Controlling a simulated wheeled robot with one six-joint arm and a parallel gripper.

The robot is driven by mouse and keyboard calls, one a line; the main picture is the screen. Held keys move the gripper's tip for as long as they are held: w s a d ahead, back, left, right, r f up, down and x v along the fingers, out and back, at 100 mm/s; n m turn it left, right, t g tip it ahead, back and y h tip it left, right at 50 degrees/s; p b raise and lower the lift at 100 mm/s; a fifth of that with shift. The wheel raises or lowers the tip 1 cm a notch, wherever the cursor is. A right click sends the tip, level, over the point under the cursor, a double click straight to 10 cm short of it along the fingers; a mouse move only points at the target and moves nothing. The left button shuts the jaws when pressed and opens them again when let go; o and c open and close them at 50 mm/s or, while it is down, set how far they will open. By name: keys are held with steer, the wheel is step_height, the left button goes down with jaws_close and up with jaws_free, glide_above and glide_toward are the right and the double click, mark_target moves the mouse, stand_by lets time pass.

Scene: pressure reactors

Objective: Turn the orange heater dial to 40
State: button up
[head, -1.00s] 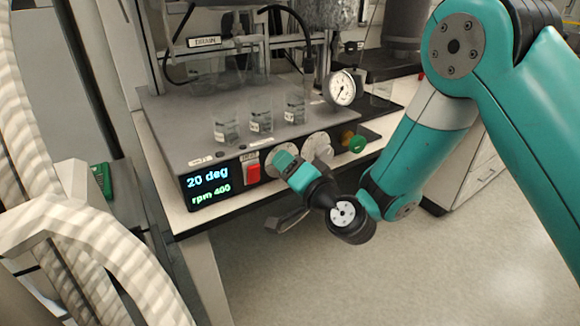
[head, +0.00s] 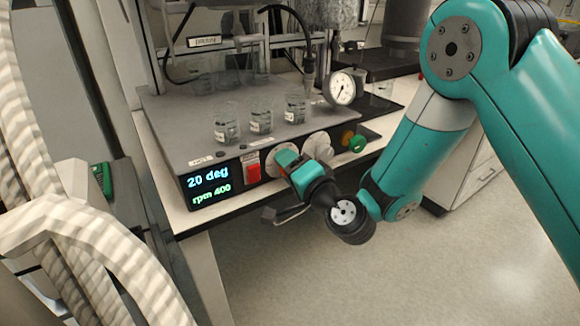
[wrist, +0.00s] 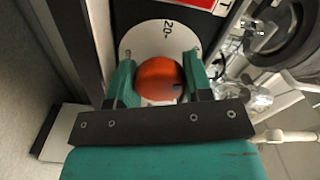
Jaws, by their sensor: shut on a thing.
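The orange heater dial (wrist: 160,78) sits on a round pale scale plate (wrist: 143,37), where a "20" mark shows at the top. My gripper (wrist: 158,82) is shut on the dial, with one teal finger on each side. In the head view my gripper (head: 287,158) is at the front panel of the reactor unit and hides the dial. The display (head: 208,186) reads "20 deg" and "rpm 400".
A red switch (head: 253,172) is left of my gripper. A pale round dial (head: 318,146) and a green knob (head: 357,143) are to its right. Several glass beakers (head: 261,121) stand on the unit's top, near a pressure gauge (head: 341,88). The floor in front is clear.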

steer(key=o, duration=0.9)
steer(key=shift+s, duration=0.1)
steer(key=shift+f, duration=0.1)
